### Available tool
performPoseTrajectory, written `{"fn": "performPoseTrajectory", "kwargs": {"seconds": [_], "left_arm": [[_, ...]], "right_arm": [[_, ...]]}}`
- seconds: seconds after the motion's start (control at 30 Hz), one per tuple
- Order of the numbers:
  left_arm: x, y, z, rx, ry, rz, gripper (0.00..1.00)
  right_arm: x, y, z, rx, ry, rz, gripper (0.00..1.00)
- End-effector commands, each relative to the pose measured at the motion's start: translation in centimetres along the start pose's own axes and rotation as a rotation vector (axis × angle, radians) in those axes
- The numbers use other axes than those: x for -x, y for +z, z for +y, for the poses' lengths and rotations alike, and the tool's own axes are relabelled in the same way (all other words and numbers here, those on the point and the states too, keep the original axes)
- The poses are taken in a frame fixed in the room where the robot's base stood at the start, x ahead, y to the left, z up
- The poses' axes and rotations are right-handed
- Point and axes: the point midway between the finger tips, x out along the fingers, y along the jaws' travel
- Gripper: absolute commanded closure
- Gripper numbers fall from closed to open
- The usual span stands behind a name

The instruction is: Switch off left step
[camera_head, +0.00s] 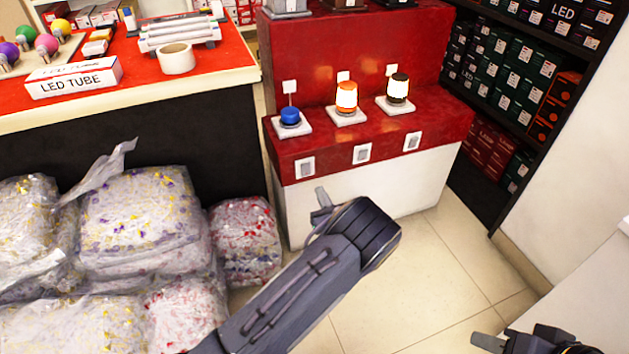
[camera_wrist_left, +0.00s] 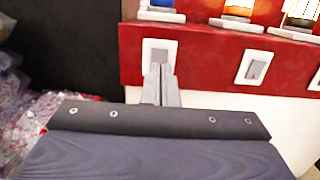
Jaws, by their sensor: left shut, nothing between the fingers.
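The red display step (camera_head: 290,150) has three switches on its front face, each below a lamp. The left switch (camera_head: 305,167) is a white plate, also in the left wrist view (camera_wrist_left: 150,46). Above it the blue lamp (camera_head: 290,117) looks unlit. The orange lamp (camera_head: 347,97) and the black lamp (camera_head: 398,88) glow. My left gripper (camera_head: 321,196) is shut and empty, just below the left switch. In the left wrist view its fingertips (camera_wrist_left: 160,70) overlap the switch's lower part; contact cannot be told. My right gripper (camera_head: 488,343) is partly in view at the bottom right.
The middle switch (camera_head: 362,153) and right switch (camera_head: 412,141) sit to the right. Clear plastic bags (camera_head: 140,225) fill the left floor. A red-topped counter (camera_head: 215,75) stands behind them. Shelves with boxes (camera_head: 510,75) stand right. Tiled floor (camera_head: 450,270) is free.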

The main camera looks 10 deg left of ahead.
Motion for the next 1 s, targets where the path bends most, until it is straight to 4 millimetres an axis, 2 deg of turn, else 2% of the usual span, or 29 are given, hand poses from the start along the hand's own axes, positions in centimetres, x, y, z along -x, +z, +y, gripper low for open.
{"fn": "performPoseTrajectory", "kwargs": {"seconds": [0.1, 0.27, 0.83, 0.93, 1.0], "left_arm": [[1.8, 0.6, 0.0, -0.002, -0.001, 0.001, 1.00], [2.9, 0.7, 0.0, -0.001, 0.000, 0.001, 1.00], [3.0, 0.8, 0.2, 0.003, 0.007, 0.002, 1.00], [2.2, 1.6, 1.6, 0.039, 0.071, 0.027, 1.00], [1.3, 2.7, 4.1, 0.097, 0.172, 0.067, 1.00]], "right_arm": [[0.6, -0.3, -0.3, 0.000, 0.000, 0.000, 0.64], [0.7, -0.3, -0.3, 0.000, 0.000, -0.001, 0.64], [0.7, -0.3, -0.3, 0.000, 0.000, -0.001, 0.64], [0.7, -0.3, -0.3, 0.000, 0.000, -0.001, 0.64], [0.7, -0.3, -0.3, 0.000, 0.000, -0.001, 0.64]]}}
